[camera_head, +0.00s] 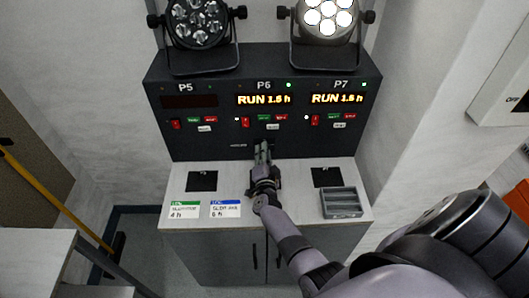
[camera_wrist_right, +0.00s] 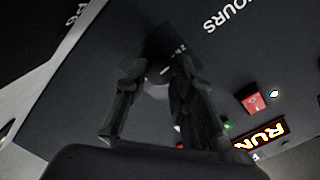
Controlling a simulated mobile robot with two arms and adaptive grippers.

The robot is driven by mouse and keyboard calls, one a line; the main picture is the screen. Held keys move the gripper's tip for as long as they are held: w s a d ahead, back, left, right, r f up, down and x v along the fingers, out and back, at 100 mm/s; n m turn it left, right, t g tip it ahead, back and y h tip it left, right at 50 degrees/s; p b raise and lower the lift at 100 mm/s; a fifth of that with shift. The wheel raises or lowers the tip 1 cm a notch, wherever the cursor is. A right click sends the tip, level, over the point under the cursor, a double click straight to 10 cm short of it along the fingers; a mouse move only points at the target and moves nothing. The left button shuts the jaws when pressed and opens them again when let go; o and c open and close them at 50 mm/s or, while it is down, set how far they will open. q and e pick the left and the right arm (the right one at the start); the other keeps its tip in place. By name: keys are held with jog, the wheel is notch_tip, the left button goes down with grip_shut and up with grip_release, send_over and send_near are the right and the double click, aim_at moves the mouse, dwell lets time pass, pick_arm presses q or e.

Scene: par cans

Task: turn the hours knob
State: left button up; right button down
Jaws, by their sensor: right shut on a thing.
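The hours knob (camera_wrist_right: 160,72) is a small dark knob on the black panel, beside the word HOURS in the right wrist view. My right gripper (camera_head: 263,146) reaches up to the lower middle of the panel. In the right wrist view my right gripper (camera_wrist_right: 160,78) has its two fingers on either side of the knob, shut on it. In the head view the gripper hides the knob. The black panel (camera_head: 210,147) has displays P5, P6 and P7. P5 is dark; P6 (camera_head: 263,100) and P7 (camera_head: 337,98) read RUN 1.5 h. My left gripper is not in view.
A dark lamp (camera_head: 197,22) and a lit lamp (camera_head: 326,18) stand above the panel. On the pale counter are two cards, 4 h (camera_head: 185,210) and 6 h (camera_head: 226,209), two black squares, and a grey tray (camera_head: 342,214) at the right. A wall rises at the right.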

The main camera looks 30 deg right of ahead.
jog(key=shift+a, duration=0.1)
jog(key=c, duration=1.4)
grip_release()
jog(key=shift+o, duration=0.2)
jog(key=v, duration=0.7)
jog(key=shift+s, duration=0.25)
jog(key=shift+a, duration=0.15)
